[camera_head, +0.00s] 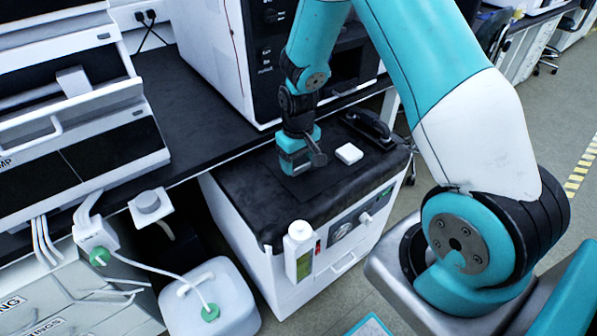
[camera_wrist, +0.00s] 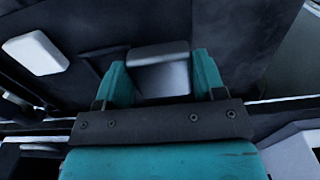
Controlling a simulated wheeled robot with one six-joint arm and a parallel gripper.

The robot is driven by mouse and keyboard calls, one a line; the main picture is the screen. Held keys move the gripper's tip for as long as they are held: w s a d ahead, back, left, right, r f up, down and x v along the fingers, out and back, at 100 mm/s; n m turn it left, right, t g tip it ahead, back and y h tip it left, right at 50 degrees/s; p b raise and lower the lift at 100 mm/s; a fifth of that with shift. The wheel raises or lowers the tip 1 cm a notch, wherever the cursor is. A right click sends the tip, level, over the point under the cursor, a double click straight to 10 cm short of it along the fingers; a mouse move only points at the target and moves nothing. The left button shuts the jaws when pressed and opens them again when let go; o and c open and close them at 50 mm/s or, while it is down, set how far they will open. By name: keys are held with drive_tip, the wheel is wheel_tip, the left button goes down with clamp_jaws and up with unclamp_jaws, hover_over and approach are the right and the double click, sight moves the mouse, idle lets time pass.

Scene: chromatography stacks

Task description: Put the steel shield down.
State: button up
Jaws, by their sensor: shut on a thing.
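My gripper (camera_head: 300,170) is low over the black top of a white cabinet (camera_head: 262,205), pointing down. In the wrist view, my gripper (camera_wrist: 159,78) has its two teal fingers on either side of the steel shield (camera_wrist: 158,72), a smooth grey metal piece, and is shut on it. In the head view a small grey part of the shield (camera_head: 317,157) shows at the right side of the gripper; the rest is hidden. I cannot tell whether the shield touches the black surface.
A small white block (camera_head: 348,153) lies just right of the gripper; it also shows in the wrist view (camera_wrist: 36,53). A black handset (camera_head: 369,127) lies behind it. The black top is bare left of the gripper.

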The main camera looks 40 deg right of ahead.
sight(298, 181)
drive_tip(key=shift+f, duration=2.1)
drive_tip(key=o, duration=1.1)
drive_tip(key=shift+f, duration=0.15)
drive_tip(key=shift+c, duration=0.2)
